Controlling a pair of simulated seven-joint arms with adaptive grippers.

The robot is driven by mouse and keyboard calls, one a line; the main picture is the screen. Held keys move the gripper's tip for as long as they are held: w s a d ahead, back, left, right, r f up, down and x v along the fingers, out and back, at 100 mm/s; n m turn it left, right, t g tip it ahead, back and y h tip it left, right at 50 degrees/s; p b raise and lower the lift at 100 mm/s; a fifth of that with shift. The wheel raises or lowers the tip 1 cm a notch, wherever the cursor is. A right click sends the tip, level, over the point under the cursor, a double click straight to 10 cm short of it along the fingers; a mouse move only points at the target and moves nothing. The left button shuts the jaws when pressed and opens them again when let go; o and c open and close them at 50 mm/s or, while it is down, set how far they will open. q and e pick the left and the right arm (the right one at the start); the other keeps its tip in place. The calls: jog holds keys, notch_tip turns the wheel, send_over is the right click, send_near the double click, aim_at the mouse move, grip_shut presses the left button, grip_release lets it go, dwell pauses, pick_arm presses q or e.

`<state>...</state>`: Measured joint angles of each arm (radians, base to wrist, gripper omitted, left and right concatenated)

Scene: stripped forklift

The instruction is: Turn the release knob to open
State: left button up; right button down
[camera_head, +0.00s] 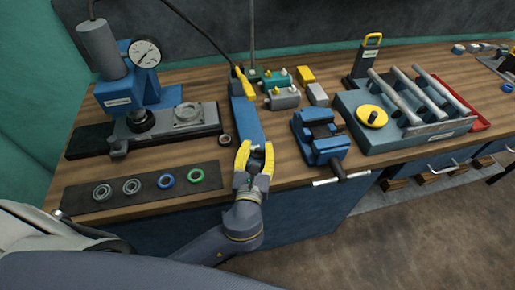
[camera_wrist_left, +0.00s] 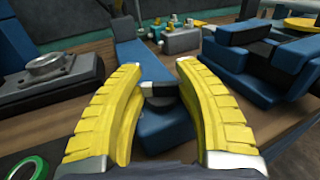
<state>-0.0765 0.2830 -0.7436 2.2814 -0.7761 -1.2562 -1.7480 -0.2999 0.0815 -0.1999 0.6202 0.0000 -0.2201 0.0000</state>
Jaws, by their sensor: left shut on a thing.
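The blue hand pump (camera_head: 245,118) lies lengthwise on the bench, with a yellow lever (camera_head: 243,82) at its far end. The small dark release knob with a pale top (camera_wrist_left: 160,89) is at its near end. My left gripper (camera_head: 256,150) reaches in from the front edge. My right gripper is not in view.
A blue vise (camera_head: 322,138) stands close to the right. A dark mat (camera_head: 145,190) with several rings and a press with a dial gauge (camera_head: 145,53) are on the left. A grey-blue fixture with a yellow knob (camera_head: 373,116) is further right.

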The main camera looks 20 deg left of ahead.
pick_arm(q)
jog(key=shift+n+g+y, duration=0.5)
jog(key=shift+n+y, duration=0.5)
jog(key=shift+y, duration=0.5)
jog(key=shift+n+g+y, duration=0.5)
jog(key=shift+n+y, duration=0.5)
jog(key=shift+y, duration=0.5)
jog(key=shift+a, duration=0.1)
jog(key=o, duration=1.2)
